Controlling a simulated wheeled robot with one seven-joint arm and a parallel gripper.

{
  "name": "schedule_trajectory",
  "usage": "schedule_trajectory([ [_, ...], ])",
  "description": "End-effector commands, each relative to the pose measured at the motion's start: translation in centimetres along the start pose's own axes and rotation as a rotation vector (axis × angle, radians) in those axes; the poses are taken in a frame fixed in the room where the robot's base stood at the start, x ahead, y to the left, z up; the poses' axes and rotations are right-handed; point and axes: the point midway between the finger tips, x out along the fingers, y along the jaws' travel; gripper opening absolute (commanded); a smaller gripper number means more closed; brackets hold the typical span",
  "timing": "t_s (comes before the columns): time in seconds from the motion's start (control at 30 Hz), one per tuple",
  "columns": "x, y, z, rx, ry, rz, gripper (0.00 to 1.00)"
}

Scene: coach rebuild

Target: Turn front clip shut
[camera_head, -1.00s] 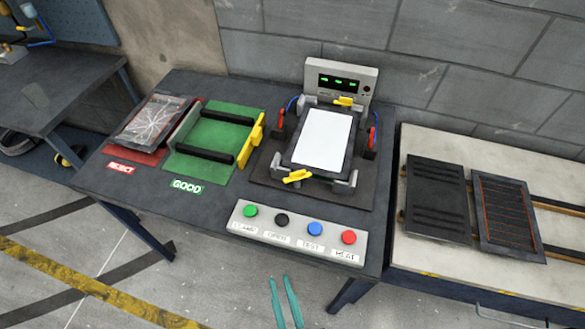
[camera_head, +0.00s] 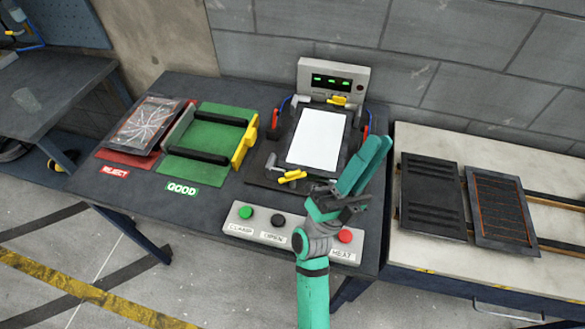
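The front clip (camera_head: 292,176) is a small yellow lever at the front edge of the test fixture (camera_head: 271,168). It lies nearly level across the picture, its right end slightly higher. A white-faced panel with a dark frame (camera_head: 318,138) lies in the fixture. A second yellow clip (camera_head: 338,100) is at the back edge. My gripper (camera_head: 380,146) has teal fingers and hangs over the fixture's front right corner, right of the front clip and apart from it. The fingers overlap in this view, so their gap is hidden. My gripper and wrist hide the front right of the fixture.
A button box (camera_head: 268,238) stands in front, partly behind my arm. A green tray (camera_head: 215,135) with a yellow handle and a red reject tray (camera_head: 122,156) are left. A meter box (camera_head: 333,77) stands behind the fixture. Dark panels (camera_head: 433,195) lie on the right bench.

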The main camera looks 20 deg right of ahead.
Motion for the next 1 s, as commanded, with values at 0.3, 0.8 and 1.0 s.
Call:
schedule_trajectory([
  [0.3, 5.1, 4.6, -4.3, 0.178, 0.463, 0.176, 0.16],
  [0.8, 1.5, 13.2, -5.8, 0.427, 1.165, 0.584, 0.16],
  [1.0, -2.7, 15.0, -2.7, 0.507, 1.430, 0.801, 0.16],
])
